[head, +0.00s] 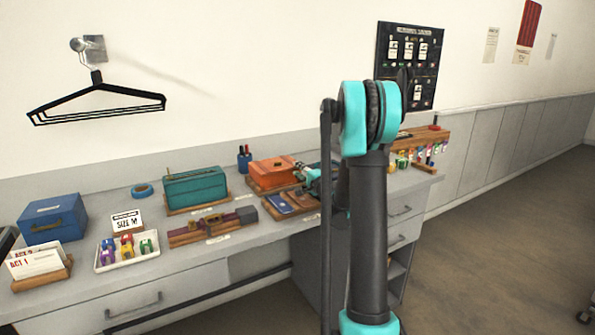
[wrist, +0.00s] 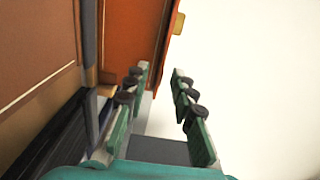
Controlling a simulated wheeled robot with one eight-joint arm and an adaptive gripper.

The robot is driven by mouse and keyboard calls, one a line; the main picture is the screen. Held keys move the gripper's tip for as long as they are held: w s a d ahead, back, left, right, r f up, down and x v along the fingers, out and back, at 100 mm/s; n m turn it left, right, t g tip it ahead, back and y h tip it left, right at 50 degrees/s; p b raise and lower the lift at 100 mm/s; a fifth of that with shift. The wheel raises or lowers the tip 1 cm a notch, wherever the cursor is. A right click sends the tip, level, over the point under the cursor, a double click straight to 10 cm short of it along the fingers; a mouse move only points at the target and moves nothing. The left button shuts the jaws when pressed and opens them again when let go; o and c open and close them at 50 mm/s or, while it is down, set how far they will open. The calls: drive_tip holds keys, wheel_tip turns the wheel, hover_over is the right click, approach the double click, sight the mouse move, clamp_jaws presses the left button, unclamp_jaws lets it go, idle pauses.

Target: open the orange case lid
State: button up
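The orange case (head: 272,171) sits on a wooden base at the back of the grey bench, and its lid looks closed in the head view. In the wrist view an orange face of the case (wrist: 130,38) is ahead of my fingers, with a small yellow-brass piece (wrist: 178,23) at its right edge. My gripper (wrist: 160,88) is open, with a clear gap between its two fingers and nothing in it. In the head view my gripper (head: 308,174) is at the case's right side, partly hidden by my arm. I cannot tell whether a fingertip touches the case.
A wooden tray with dark blue items (head: 291,203) lies just in front of the case. A rack with coloured tags (head: 425,145) is to the right. Open floor (head: 500,220) lies right of the bench.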

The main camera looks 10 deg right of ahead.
drive_tip(key=shift+w+a, duration=0.2)
drive_tip(key=shift+w, duration=0.3)
clamp_jaws()
